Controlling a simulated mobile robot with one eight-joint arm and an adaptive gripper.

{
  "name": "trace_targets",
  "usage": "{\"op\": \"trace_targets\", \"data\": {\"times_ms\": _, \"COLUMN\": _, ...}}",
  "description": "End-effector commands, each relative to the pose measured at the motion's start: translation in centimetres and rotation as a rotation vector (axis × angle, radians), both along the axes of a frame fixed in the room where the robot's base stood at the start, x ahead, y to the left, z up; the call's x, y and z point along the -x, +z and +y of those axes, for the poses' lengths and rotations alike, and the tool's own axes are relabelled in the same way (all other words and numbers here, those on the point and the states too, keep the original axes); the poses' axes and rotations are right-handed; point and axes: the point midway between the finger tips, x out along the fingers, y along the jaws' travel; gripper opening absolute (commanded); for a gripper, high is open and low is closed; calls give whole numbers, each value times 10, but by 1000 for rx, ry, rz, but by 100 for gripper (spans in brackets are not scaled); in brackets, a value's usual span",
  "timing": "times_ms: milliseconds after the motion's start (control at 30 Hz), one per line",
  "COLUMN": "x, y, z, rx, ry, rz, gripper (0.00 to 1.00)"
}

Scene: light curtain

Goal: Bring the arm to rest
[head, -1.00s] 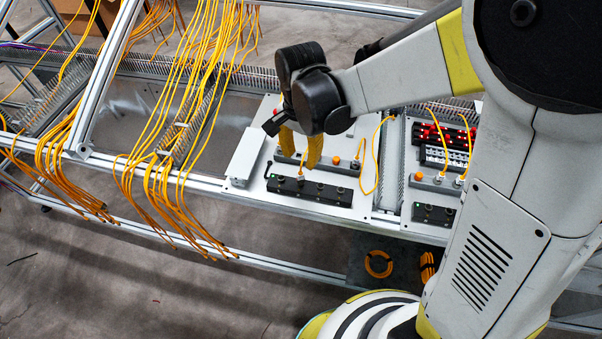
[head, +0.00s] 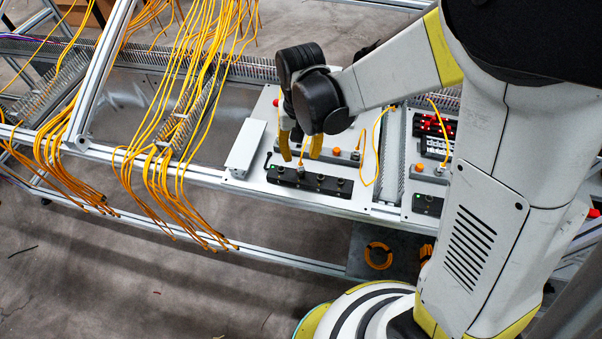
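My gripper (head: 301,152) has orange fingers and hangs pointing down over the white panel (head: 247,181) in the head view. The two fingertips show apart, with a gap between them and nothing held that I can see. They are in front of and above the black connector block (head: 322,184). A short cable plug (head: 301,172) stands in that block just below the fingers. My dark wrist hides the upper part of the fingers and some of the panel behind.
Bundles of orange cables (head: 172,190) hang over the metal frame on the left. A looped orange cable (head: 362,165) rises beside the gripper. A second panel (head: 408,180) with red and black parts is on the right. Orange coils (head: 378,256) lie below the frame.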

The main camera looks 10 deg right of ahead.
Motion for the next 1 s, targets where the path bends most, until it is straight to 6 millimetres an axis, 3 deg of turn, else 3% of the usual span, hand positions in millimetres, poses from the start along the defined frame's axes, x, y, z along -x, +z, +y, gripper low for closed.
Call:
{"op": "trace_targets", "data": {"times_ms": 33, "x": 0, "y": -15, "z": 0, "rx": 0, "ry": 0, "rz": 0, "gripper": 38}}
{"op": "trace_targets", "data": {"times_ms": 100, "x": 0, "y": -26, "z": 0, "rx": 0, "ry": -1, "rz": 0, "gripper": 38}}
{"op": "trace_targets", "data": {"times_ms": 300, "x": 0, "y": -49, "z": 0, "rx": 0, "ry": -2, "rz": 0, "gripper": 38}}
{"op": "trace_targets", "data": {"times_ms": 800, "x": 0, "y": -57, "z": 0, "rx": 0, "ry": -2, "rz": 0, "gripper": 38}}
{"op": "trace_targets", "data": {"times_ms": 933, "x": 0, "y": -57, "z": 0, "rx": 0, "ry": -2, "rz": 0, "gripper": 0}}
{"op": "trace_targets", "data": {"times_ms": 1000, "x": 0, "y": -57, "z": 0, "rx": 0, "ry": -2, "rz": 0, "gripper": 0}}
